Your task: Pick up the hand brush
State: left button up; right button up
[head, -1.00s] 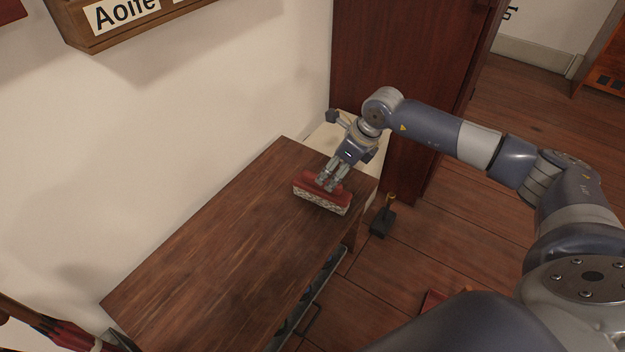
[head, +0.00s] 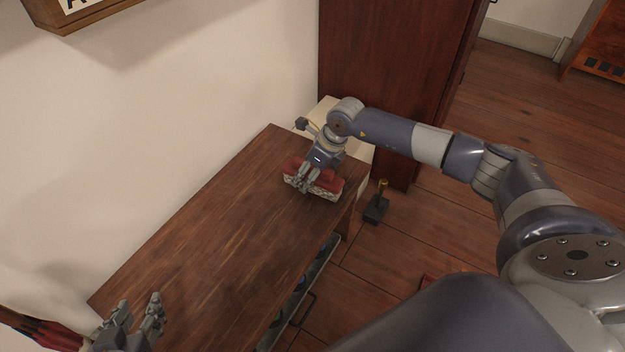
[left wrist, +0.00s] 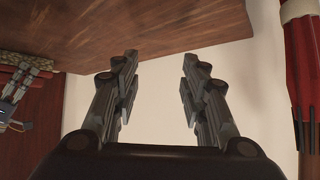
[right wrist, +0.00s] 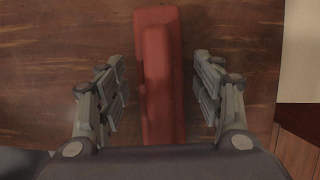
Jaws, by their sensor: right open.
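The hand brush, with a red back and pale bristles (head: 325,193), lies on the far end of the wooden bench top (head: 215,230). In the right wrist view its red back (right wrist: 162,75) runs between the fingers. My right gripper (head: 303,186) is at the brush, open, with one finger on each side of the red back; gaps show on both sides. My left gripper (head: 138,310) is at the near left end of the bench, open and empty. The left wrist view also shows its spread fingers (left wrist: 158,80) in front of the pale wall.
A dark red cabinet (head: 395,80) stands just beyond the bench. A small dark object with an upright handle (head: 376,208) stands on the floor beside the bench. A closed red umbrella (head: 40,330) is at the lower left. The bench top is otherwise clear.

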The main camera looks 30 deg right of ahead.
jog(key=shift+x, duration=0.8)
jog(key=shift+d, duration=0.1)
jog(key=c, duration=1.2)
pick_arm(q)
jog(key=shift+w+d+r+t, duration=0.2)
jog(key=shift+w+r+t, duration=0.15)
jog(key=shift+w+r, duration=0.1)
jog(key=shift+w+d+r+t, duration=0.15)
jog(key=shift+w+r+t, duration=0.2)
jog(key=shift+w+r, duration=0.1)
pick_arm(e)
jog(key=shift+c, duration=0.3)
pick_arm(q)
jog(key=shift+s, duration=0.1)
pick_arm(e)
jog(key=shift+r, duration=0.15)
